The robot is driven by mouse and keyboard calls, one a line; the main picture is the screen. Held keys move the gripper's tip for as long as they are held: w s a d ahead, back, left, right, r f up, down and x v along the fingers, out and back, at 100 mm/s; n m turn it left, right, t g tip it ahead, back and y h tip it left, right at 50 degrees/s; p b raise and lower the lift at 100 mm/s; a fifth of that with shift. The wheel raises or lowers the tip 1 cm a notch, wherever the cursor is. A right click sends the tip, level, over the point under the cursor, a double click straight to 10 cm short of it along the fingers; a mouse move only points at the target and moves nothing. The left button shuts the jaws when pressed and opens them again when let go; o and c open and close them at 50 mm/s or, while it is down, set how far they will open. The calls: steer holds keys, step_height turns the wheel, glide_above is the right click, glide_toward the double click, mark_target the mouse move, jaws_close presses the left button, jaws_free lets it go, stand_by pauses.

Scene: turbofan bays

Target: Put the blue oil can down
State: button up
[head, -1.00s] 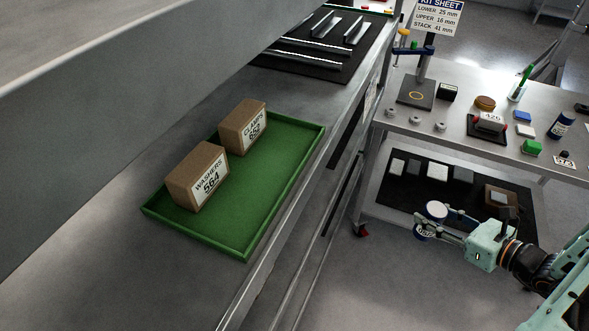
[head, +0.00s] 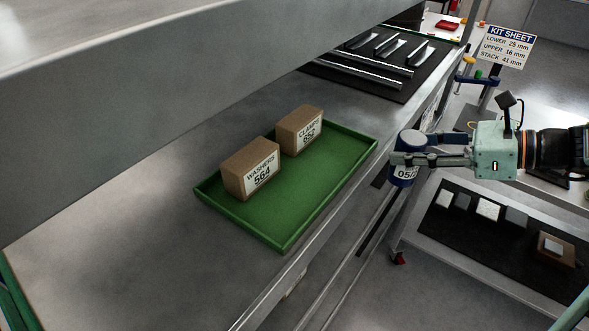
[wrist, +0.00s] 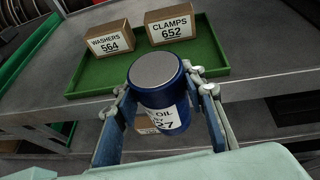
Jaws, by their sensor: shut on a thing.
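The blue oil can (head: 404,172) has a grey top and a white label. My gripper (head: 408,158) is shut around its sides and holds it in the air, off the right front edge of the metal shelf. In the wrist view the can (wrist: 158,92) stands between the two fingers of my gripper (wrist: 160,98), with its label partly in view. A green tray (head: 289,243) lies on the shelf, left of the can in the head view. It also shows beyond the can in the wrist view (wrist: 215,72).
A washers box (head: 250,168) and a clamps box (head: 300,130) stand in the tray's rear left part; its front right part is bare. A shelf panel (head: 150,75) overhangs the left. Metal strips lie on a black mat (head: 405,88) farther back. A cart (head: 470,250) stands at right.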

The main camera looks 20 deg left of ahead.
steer(key=s+a+r+n+g, duration=0.35)
steer(key=s+a+r, duration=0.25)
steer(key=s+r, duration=0.35)
steer(key=shift+s+a+f, duration=0.2)
steer(key=shift+a+f, duration=1.85)
steer(key=shift+a, duration=0.2)
steer(key=shift+s+a+f, duration=0.25)
steer(key=shift+a+f, duration=1.8)
steer(key=shift+a, duration=0.15)
steer(key=shift+s+a+f, duration=0.2)
steer(key=shift+a+f, duration=1.85)
steer(key=shift+a, duration=0.2)
steer(key=shift+f, duration=0.2)
steer(key=o, duration=1.4)
steer(key=shift+c, duration=0.2)
